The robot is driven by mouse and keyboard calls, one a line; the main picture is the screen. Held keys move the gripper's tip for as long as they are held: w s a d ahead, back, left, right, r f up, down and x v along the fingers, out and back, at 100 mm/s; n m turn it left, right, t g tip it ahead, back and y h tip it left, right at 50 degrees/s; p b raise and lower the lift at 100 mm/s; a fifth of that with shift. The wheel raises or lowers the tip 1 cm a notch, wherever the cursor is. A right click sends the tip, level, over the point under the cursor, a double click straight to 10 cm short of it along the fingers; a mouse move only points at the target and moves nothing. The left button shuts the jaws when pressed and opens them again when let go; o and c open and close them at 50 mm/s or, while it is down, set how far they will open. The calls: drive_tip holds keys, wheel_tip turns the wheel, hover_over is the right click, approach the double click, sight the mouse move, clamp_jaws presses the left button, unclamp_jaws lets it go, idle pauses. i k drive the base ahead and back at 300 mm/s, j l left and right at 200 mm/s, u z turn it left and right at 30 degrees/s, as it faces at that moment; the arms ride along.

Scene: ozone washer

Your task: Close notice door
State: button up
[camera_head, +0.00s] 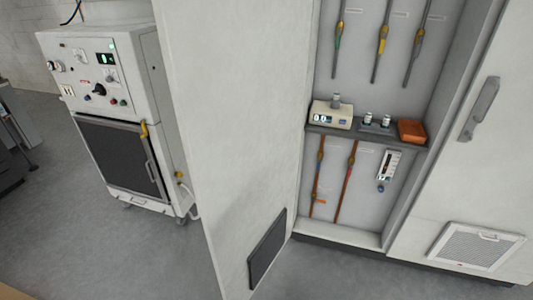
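A tall pale door (222,130) stands open at the middle of the view. It swings out toward me from the left side of a cabinet (370,65), whose inside is exposed. A dark rectangular panel (267,250) sits low on the door. I see no notice or handle on the visible door face, and the door's top is cut off by the frame. My gripper is not in view.
Inside the cabinet, a shelf (345,130) holds a small meter (330,116) and an orange box (411,131). The adjoining right panel (440,190) has a grey handle (480,108) and vent (475,247). A control machine (105,110) stands left; grey floor (90,255) is clear before it.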

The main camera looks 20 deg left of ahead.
sight(235, 70)
drive_tip(key=j+z, duration=0.1)
drive_tip(key=j, duration=0.8)
drive_tip(key=j+z, duration=0.15)
drive_tip(key=j, duration=0.7)
drive_tip(key=j+z, duration=0.1)
drive_tip(key=j, duration=0.8)
drive_tip(key=j+z, duration=0.1)
drive_tip(key=j, duration=0.8)
drive_tip(key=k+j+z, duration=0.15)
drive_tip(key=j, duration=0.7)
drive_tip(key=l, duration=0.75)
